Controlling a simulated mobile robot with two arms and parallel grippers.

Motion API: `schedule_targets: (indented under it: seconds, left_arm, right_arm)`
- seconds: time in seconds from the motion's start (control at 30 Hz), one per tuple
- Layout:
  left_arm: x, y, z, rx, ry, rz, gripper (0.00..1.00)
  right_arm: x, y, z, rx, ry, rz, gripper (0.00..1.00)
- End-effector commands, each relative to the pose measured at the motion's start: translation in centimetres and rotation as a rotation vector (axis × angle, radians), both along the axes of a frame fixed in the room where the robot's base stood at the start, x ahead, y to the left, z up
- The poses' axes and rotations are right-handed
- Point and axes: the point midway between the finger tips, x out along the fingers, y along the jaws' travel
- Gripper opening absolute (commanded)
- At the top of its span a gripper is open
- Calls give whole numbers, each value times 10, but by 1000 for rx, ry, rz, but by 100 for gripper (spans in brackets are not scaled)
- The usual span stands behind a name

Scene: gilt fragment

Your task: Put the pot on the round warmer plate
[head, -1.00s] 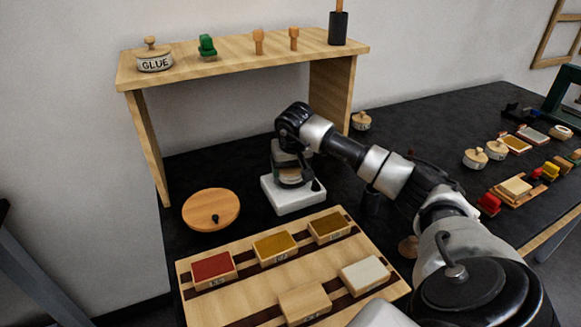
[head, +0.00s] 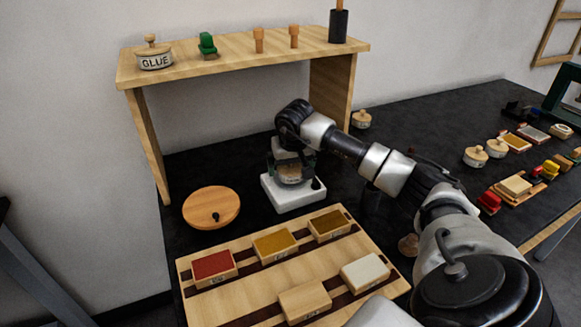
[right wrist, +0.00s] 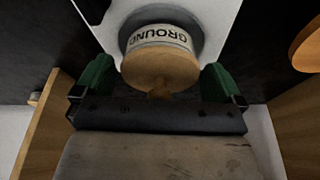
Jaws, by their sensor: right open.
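The pot (right wrist: 160,36), a pale jar with a wooden lid and the label GROUND, stands on the round grey warmer plate (right wrist: 203,22) in the right wrist view. The plate is set in a white base (head: 284,203). In the head view the pot (head: 290,177) is partly covered by my right gripper (head: 291,168). My right gripper is open, with its green fingers (right wrist: 160,80) on both sides of the lid and gaps showing between them and the pot. My left gripper is not in view.
A round wooden disc (head: 211,208) with a dark knob lies left of the base. A wooden rack (head: 248,277) with several coloured blocks is in front. A wooden shelf (head: 225,66) with a GLUE pot (head: 154,61) stands behind. More pots and blocks lie at the right.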

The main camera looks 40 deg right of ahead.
Motion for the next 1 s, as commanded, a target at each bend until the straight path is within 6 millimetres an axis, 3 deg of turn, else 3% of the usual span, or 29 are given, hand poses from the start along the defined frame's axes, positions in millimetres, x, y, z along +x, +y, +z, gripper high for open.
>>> schedule_targets:
  seconds: [0.3,0.5,0.7,1.0]
  left_arm:
    - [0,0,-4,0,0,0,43]
    - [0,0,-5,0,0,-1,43]
    - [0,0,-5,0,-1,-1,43]
    - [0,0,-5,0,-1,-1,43]
  right_arm:
    - [-15,7,64,-4,-5,0,99]
    - [-23,12,96,-1,-4,-1,99]
    - [-26,14,108,-2,-1,-1,99]
    - [-26,14,109,-1,-1,-1,99]
